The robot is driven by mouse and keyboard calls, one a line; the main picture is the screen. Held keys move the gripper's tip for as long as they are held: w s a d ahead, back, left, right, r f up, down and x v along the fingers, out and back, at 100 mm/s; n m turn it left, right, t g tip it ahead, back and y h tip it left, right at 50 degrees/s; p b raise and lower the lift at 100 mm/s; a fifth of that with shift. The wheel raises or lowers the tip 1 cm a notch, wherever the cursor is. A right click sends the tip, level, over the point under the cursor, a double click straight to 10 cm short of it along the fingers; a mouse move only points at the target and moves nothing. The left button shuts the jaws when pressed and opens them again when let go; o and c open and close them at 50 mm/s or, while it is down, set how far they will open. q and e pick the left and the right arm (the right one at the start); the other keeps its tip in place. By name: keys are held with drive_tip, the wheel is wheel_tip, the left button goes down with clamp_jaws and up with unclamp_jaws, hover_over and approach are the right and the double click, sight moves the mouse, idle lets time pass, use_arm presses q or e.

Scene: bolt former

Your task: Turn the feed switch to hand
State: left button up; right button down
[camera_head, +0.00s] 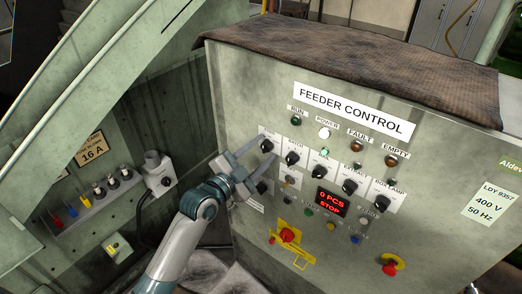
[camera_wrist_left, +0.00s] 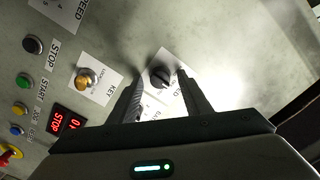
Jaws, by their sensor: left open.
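The feed switch (camera_head: 267,146) is a black rotary knob on a white label plate, first at the left of the knob row on the feeder control panel. In the left wrist view the knob (camera_wrist_left: 160,77) shows between my fingers, its plate partly covered by a finger; its setting is hard to read. My left gripper (camera_head: 263,150) is open, its fingers reaching to either side of this knob. In the wrist view the gripper (camera_wrist_left: 163,85) shows no clear contact with it. My right gripper is not in view.
A key switch (camera_wrist_left: 87,80) sits close beside my fingers. More black knobs (camera_head: 320,171) continue to the right. A red display (camera_head: 331,203) reads 0 PCS STOP. A brown cloth (camera_head: 350,55) covers the cabinet top.

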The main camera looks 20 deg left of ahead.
use_arm(q)
drive_tip(key=c, duration=1)
drive_tip(key=shift+c, duration=0.2)
drive_tip(key=shift+n, duration=0.3)
drive_tip(key=n+p, duration=0.2)
drive_tip(key=n, duration=0.2)
drive_tip(key=shift+r, duration=0.15)
drive_tip(key=shift+n+p, duration=1.05)
drive_tip(key=shift+n, duration=1.15)
drive_tip(key=o, duration=1)
